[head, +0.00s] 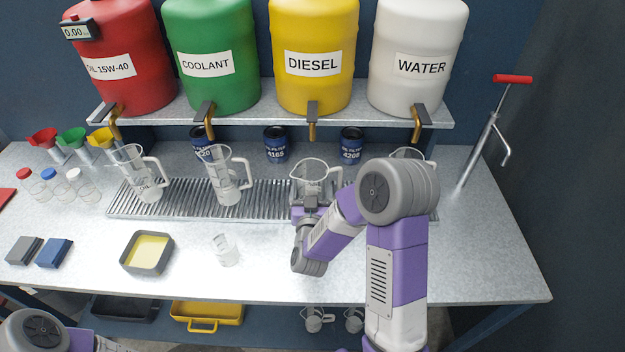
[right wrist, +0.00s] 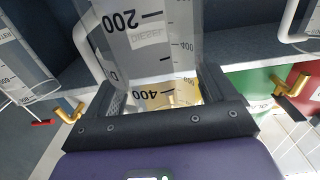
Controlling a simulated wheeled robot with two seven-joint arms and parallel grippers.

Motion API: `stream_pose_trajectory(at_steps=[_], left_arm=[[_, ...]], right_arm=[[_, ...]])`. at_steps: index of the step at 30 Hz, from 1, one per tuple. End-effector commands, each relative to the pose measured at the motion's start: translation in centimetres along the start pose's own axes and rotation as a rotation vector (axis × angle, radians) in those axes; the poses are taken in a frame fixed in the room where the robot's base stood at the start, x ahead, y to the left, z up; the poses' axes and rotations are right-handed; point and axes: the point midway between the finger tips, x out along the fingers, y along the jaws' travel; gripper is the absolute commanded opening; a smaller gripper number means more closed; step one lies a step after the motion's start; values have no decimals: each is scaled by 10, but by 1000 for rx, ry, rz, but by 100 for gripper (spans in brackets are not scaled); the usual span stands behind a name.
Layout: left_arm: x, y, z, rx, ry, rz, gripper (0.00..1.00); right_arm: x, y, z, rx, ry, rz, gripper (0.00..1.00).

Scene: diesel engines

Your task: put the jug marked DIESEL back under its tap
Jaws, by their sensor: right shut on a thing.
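The DIESEL jug (head: 314,172) is a clear measuring jug with its handle to the right. It is at the slatted drip grate (head: 265,200), in front of and below the tap (head: 312,122) of the yellow DIESEL drum (head: 313,62). My right gripper (head: 309,200) is shut on it from the front. In the right wrist view the jug (right wrist: 150,45) is between the fingers, its DIESEL label upside down. Its base is hidden by my gripper, so I cannot tell whether it touches the grate. My left gripper is out of view; only part of that arm shows at bottom left.
The OIL jug (head: 140,175) and COOLANT jug (head: 228,178) stand on the grate to the left. Another jug (head: 408,155) is partly behind my right arm. A small beaker (head: 226,250) and a yellow-filled tray (head: 147,252) are on the bench front. Filter cans (head: 275,145) stand behind.

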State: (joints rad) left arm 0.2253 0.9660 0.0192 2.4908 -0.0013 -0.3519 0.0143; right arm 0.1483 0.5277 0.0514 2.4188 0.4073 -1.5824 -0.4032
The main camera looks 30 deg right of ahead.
Motion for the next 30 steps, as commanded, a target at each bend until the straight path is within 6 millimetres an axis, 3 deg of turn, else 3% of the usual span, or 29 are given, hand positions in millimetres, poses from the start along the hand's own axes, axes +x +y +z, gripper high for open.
stream_pose_trajectory(at_steps=[6, 12, 17, 24, 30], left_arm=[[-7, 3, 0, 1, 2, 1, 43], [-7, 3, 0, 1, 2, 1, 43], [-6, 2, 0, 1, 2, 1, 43], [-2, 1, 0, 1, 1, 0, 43], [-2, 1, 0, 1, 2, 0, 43]], right_arm=[[60, 1, -4, 1, 5, 3, 52], [90, 0, -3, 0, 3, 0, 52], [94, 0, 4, -1, -1, -1, 52], [94, 0, 34, 0, -1, -1, 52], [93, 0, 32, 1, 2, -1, 52]])
